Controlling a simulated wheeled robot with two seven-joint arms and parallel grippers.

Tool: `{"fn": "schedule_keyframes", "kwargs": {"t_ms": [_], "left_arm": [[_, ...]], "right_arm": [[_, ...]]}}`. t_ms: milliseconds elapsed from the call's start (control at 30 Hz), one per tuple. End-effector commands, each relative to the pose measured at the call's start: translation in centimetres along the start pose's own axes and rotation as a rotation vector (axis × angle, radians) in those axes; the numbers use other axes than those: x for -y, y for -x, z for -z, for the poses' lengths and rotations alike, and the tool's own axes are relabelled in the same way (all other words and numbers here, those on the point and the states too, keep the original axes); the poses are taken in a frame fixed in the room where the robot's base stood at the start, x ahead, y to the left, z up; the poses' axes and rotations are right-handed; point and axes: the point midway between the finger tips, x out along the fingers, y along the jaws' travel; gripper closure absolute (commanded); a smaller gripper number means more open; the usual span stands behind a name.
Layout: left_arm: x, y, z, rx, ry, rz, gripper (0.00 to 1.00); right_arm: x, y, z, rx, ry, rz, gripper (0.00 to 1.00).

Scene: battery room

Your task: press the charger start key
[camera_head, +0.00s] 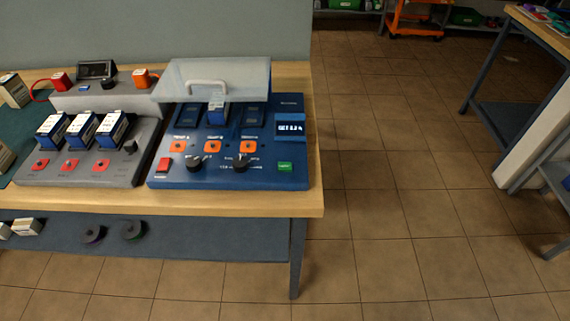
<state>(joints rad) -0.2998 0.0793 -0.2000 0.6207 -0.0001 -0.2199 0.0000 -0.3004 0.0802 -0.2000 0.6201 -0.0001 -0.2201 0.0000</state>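The blue charger (262,181) stands on the right end of the wooden bench. A green key (285,166) sits at its front right; its small label is hard to read, so I cannot tell for sure that it is the start key. A red key (165,164) sits at its front left. Two black knobs (195,164) and several orange squares lie between them. A small lit display (290,127) is above the green key. A clear lid (240,77) with a pale handle is raised over the bays. Neither gripper is in view.
A grey unit (124,171) holding several blue and white batteries stands left of the charger on the bench (240,203). Black rolls (132,230) lie on the lower shelf. Tiled floor (400,180) is clear to the right, before another table (520,60).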

Motion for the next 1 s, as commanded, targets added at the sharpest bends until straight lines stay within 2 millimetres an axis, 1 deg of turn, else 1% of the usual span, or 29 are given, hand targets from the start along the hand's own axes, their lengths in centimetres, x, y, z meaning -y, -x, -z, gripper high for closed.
{"fn": "schedule_keyframes", "kwargs": {"t_ms": [33,67,300,1000], "left_arm": [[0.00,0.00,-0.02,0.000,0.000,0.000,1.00],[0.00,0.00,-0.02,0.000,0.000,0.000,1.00],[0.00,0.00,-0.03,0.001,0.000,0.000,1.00],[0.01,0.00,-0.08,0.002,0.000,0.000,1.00]], "right_arm": [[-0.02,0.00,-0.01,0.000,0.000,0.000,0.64],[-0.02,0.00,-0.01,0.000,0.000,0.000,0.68],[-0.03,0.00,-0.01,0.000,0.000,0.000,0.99],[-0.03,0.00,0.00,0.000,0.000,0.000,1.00]]}}
